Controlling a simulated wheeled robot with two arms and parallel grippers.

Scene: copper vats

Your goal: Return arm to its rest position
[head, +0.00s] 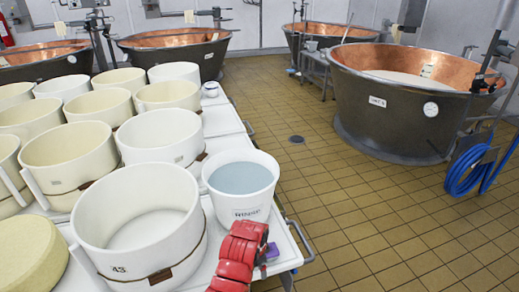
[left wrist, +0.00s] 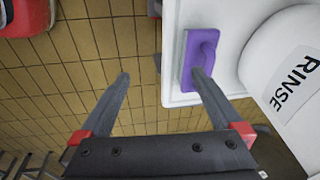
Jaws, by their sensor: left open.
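My left gripper (left wrist: 162,77) is open in the left wrist view, with nothing between its two dark fingers. The right-hand finger overlaps a purple scrubber with a handle (left wrist: 203,58); I cannot tell if they touch. The scrubber lies on the corner of a white table (left wrist: 176,100). In the head view, my red left arm (head: 240,255) comes in at the bottom, beside the purple scrubber (head: 271,251). The fingers are largely hidden there. My right gripper is not in view.
A white RINSE bucket (head: 240,188) with bluish liquid stands close to the arm. Several white and cream moulds (head: 150,225) crowd the table to the left. Copper vats (head: 385,115) stand behind. A blue hose (head: 465,172) hangs right. Tiled floor (head: 350,220) is clear.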

